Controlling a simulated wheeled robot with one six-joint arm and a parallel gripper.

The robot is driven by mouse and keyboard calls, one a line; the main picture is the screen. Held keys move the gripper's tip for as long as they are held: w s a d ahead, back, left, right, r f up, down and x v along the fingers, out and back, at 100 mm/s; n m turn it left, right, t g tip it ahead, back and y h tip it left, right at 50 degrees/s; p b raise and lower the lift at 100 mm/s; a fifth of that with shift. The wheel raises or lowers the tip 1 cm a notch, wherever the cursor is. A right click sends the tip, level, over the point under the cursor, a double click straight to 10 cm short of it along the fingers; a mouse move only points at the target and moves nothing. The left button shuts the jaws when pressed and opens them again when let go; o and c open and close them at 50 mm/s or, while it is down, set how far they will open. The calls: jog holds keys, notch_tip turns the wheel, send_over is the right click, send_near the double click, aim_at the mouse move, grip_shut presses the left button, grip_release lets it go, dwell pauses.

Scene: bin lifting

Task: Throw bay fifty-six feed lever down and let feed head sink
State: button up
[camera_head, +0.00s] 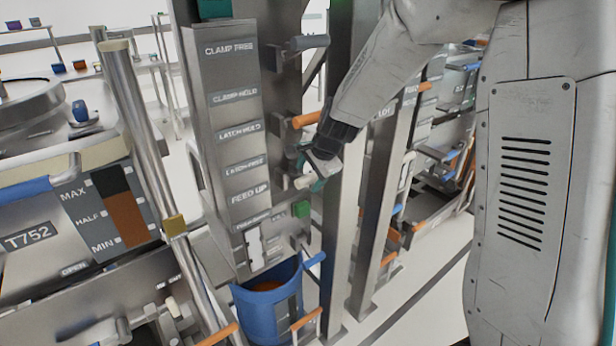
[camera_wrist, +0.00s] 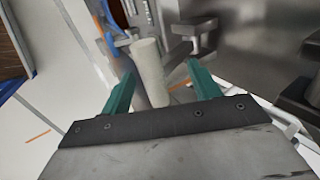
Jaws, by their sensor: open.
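A tall grey post carries a label column (camera_head: 238,130) reading CLAMP FREE, CLAMP HOLD, latch lines and FEED UP, with a lower line too small to read surely. A pale, white-handled lever (camera_head: 303,182) sticks out beside FEED UP; I take it as the feed lever. It shows as a cream cylinder in the wrist view (camera_wrist: 149,72). My gripper (camera_head: 316,178) is at this handle. Its teal fingers (camera_wrist: 160,75) are open, one on each side of the handle; contact is not clear. I see no bay number fifty-six, and cannot pick out the feed head.
An orange-handled lever (camera_head: 306,119) sits just above my gripper, and a grey-handled one (camera_head: 309,42) higher. A blue bin (camera_head: 255,312) with brown contents stands below. A machine marked T752 (camera_head: 28,237) is at left. More posts and levers stand at right.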

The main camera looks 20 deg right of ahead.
jog(key=shift+x, duration=0.8)
grip_shut()
jog(key=shift+f, duration=0.1)
